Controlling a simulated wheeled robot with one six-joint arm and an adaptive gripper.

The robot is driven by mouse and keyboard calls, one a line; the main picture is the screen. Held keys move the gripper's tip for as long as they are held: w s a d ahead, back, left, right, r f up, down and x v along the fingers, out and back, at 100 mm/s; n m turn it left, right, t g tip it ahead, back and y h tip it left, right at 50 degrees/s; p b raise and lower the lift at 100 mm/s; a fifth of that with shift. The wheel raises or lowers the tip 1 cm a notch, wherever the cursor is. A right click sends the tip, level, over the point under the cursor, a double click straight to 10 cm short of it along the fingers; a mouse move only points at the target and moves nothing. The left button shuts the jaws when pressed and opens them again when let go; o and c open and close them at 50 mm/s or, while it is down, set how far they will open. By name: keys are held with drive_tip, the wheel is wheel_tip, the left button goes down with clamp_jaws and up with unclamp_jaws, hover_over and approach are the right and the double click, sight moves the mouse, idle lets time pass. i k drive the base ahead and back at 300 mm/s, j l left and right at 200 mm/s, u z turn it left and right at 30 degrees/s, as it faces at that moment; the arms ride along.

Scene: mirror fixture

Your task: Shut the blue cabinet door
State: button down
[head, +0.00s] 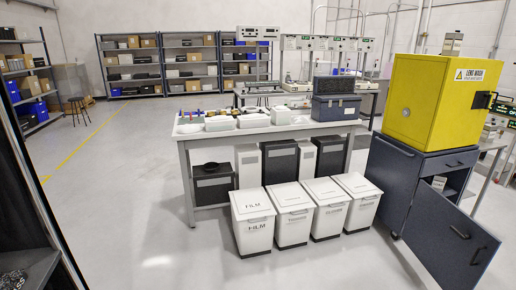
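The blue cabinet (388,180) stands at the right edge of the head view, under a yellow box. Its dark blue door (440,245) is open and swung out toward the front, low at the right. The door has a dark bar handle (460,232) and another dark fitting near its right edge. The opening above the door shows part of the inside, with a small white item (438,183). A closed drawer (455,164) with a handle sits above the opening. My gripper is not in view.
A yellow box (408,98) sits on the cabinet. A workbench (200,141) stands left of it, with white lidded bins (253,222) in front. Stocked shelves (188,62) line the back. The floor (150,200) at left and centre front is clear.

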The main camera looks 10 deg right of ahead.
sight(456, 263)
drive_tip(key=i+z, duration=0.25)
drive_tip(key=i, duration=0.3)
drive_tip(key=i+z, duration=0.3)
drive_tip(key=i, duration=0.3)
drive_tip(key=i+j+z, duration=0.25)
drive_tip(key=i, duration=0.3)
drive_tip(key=i+z, duration=0.1)
drive_tip(key=z, duration=0.3)
drive_tip(key=i+z, duration=0.1)
drive_tip(key=z, duration=0.3)
drive_tip(key=i+z, duration=0.1)
drive_tip(key=z, duration=0.3)
drive_tip(key=i+j, duration=1.05)
drive_tip(key=j+u, duration=0.05)
